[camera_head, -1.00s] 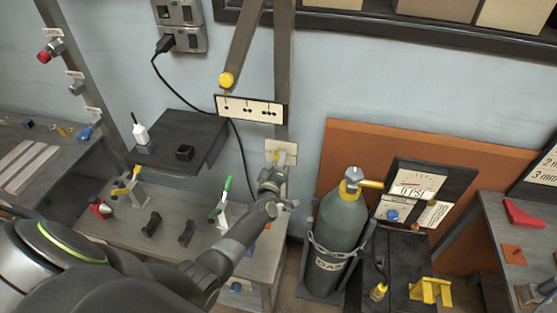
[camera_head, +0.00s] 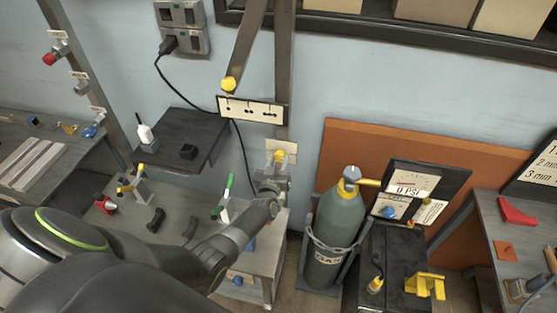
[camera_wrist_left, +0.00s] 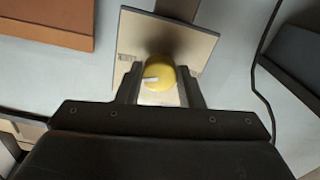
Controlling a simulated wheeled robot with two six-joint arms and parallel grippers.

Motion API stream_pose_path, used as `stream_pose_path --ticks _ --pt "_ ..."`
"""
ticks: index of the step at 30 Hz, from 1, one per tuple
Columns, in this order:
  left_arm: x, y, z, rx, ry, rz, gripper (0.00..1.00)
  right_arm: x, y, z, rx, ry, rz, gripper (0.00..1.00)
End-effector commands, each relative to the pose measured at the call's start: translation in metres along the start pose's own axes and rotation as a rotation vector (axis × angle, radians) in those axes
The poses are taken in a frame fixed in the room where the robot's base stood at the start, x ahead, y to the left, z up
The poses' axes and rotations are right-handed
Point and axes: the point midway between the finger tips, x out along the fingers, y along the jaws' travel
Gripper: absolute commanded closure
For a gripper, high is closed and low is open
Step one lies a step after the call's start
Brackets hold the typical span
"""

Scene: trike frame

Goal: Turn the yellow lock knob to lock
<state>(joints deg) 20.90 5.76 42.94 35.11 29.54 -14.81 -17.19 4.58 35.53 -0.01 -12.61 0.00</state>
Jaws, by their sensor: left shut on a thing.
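The yellow lock knob (camera_head: 279,156) sits on a pale plate (camera_head: 290,152) fixed to the grey post above the workbench. In the left wrist view the round knob (camera_wrist_left: 159,74) has a short white mark on its face, and the plate (camera_wrist_left: 128,38) is behind it. My left gripper (camera_head: 277,164) is at the knob. In the left wrist view its two fingers (camera_wrist_left: 160,85) stand on either side of the knob, shut on it. My right gripper is not in view.
A grey gas cylinder (camera_head: 337,220) stands right of my left arm. Green-handled (camera_head: 229,187) and yellow-handled (camera_head: 132,184) clamps stand on the bench. A dark shelf (camera_head: 190,132) and a yellow-ended lever (camera_head: 229,84) are on the wall side.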

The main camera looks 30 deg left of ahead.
Motion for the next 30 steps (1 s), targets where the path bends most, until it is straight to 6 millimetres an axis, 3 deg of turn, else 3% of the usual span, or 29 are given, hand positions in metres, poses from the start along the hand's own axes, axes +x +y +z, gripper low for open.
stream_pose_path --ticks 13,30 --pt "-0.0009 -0.001 0.0013 0.305 -0.005 0.001 0.89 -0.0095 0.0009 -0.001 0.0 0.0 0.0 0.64" --pt "-0.0012 -0.0016 0.0021 0.391 -0.005 0.0 0.89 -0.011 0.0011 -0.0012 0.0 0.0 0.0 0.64"
